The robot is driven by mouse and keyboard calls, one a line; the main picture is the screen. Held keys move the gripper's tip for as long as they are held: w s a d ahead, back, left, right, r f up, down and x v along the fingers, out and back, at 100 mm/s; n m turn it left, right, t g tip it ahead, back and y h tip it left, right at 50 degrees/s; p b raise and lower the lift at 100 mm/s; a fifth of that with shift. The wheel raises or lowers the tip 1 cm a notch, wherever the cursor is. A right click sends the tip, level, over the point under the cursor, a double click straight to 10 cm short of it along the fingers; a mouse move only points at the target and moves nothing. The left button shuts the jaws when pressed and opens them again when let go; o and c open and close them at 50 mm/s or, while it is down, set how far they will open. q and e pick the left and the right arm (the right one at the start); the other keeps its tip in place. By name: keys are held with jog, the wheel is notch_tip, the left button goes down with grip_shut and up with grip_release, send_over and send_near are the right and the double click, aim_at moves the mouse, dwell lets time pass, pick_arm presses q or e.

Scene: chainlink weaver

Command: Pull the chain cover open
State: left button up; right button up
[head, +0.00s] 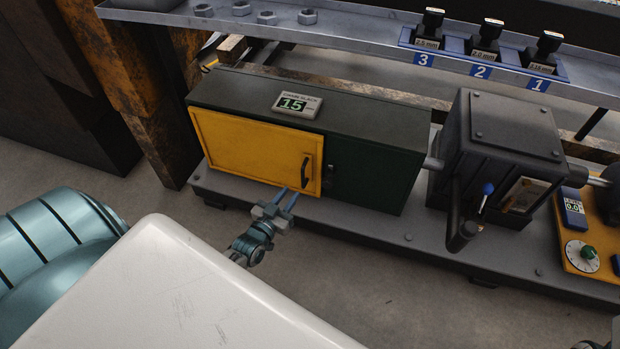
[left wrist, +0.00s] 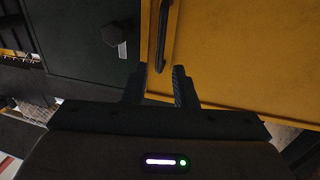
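The chain cover (head: 250,148) is a yellow door on the left half of a dark green cabinet, and it looks closed. Its black upright handle (head: 306,172) is near the door's right edge. My left gripper (head: 287,196) is in front of the door, just below and left of the handle in the head view. In the left wrist view the handle (left wrist: 162,38) lies ahead of the gap between my two parted fingers (left wrist: 157,82), with the yellow cover (left wrist: 235,50) to the right. The gripper is open and empty.
The cabinet (head: 375,170) carries a display reading 15 (head: 297,104). To its right stands a dark machine box (head: 510,135) with a blue-knobbed lever (head: 487,190). A metal shelf (head: 350,33) with nuts and numbered blocks runs above. The floor (head: 390,290) in front is clear.

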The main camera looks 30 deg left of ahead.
aim_at(303, 186)
pick_arm(q)
jog(key=w+b, duration=0.1)
jog(key=w, duration=0.3)
jog(key=w+b, duration=0.1)
jog(key=w, duration=0.3)
jog(key=shift+w+a+b, duration=0.2)
jog(key=shift+w+b, duration=0.2)
grip_shut()
